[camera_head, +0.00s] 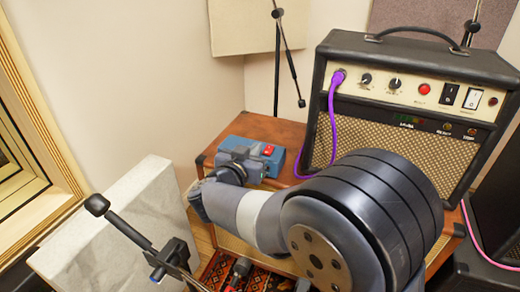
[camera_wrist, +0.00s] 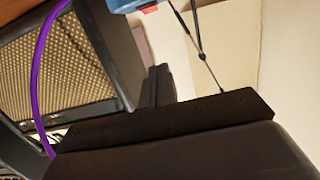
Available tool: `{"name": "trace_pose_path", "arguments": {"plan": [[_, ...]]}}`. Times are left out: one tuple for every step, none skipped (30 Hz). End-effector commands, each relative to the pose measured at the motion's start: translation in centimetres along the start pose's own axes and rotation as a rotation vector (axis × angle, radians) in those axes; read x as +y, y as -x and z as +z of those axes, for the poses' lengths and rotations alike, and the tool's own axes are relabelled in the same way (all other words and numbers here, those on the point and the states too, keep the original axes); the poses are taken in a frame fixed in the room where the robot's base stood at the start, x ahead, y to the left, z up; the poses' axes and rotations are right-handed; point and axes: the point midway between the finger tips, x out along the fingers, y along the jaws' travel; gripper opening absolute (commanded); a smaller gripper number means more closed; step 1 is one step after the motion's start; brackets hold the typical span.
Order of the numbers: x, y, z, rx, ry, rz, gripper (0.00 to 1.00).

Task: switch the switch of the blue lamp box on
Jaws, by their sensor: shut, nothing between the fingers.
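The blue lamp box (camera_head: 270,154) sits on top of the brown wooden cabinet, left of the amplifier. A red part (camera_head: 268,150) shows on its top face; I cannot tell its switch position. My wrist and arm cover the box's left and front side in the head view. In the wrist view a blue edge of the box (camera_wrist: 122,4) and a red part (camera_wrist: 149,8) show at the top. My gripper (camera_wrist: 160,88) is shut and empty, dark in the wrist view, close to the box. I cannot tell whether it touches the box.
The amplifier (camera_head: 418,70) stands right of the box, with a purple cable (camera_head: 332,115) hanging from its panel. The brown cabinet (camera_head: 232,128) carries both. A pale slab (camera_head: 115,225) and a dark stand (camera_head: 130,235) are at left. A mic stand (camera_head: 277,70) rises behind.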

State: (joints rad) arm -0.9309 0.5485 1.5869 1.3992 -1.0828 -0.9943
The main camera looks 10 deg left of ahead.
Motion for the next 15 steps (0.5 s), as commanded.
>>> {"name": "trace_pose_path", "arguments": {"plan": [[0.1,-0.8,0.2,0.001,-0.002,0.003,0.00],[0.1,-1.4,0.2,0.001,-0.001,0.004,0.00],[0.1,-2.1,0.3,0.001,0.000,0.004,0.00],[0.1,-2.7,0.3,0.002,0.000,0.004,0.00],[0.1,-3.4,0.3,0.001,0.000,0.005,0.00],[0.1,-4.3,0.3,0.002,-0.002,0.005,0.00],[0.2,-5.0,0.4,0.002,-0.001,0.005,0.00],[0.1,-5.7,0.4,0.001,-0.001,0.005,0.00],[0.1,-6.5,0.4,0.001,-0.001,0.005,0.00],[0.2,-7.2,0.3,0.002,-0.002,0.005,0.00],[0.1,-7.8,0.4,0.001,-0.001,0.004,0.00],[0.1,-8.7,0.4,0.001,-0.001,0.005,0.00],[0.1,-9.2,0.4,0.001,-0.001,0.004,0.00],[0.1,-9.5,0.8,0.001,0.000,0.002,0.00],[0.0,-9.5,1.7,0.000,0.003,0.000,0.00]]}}
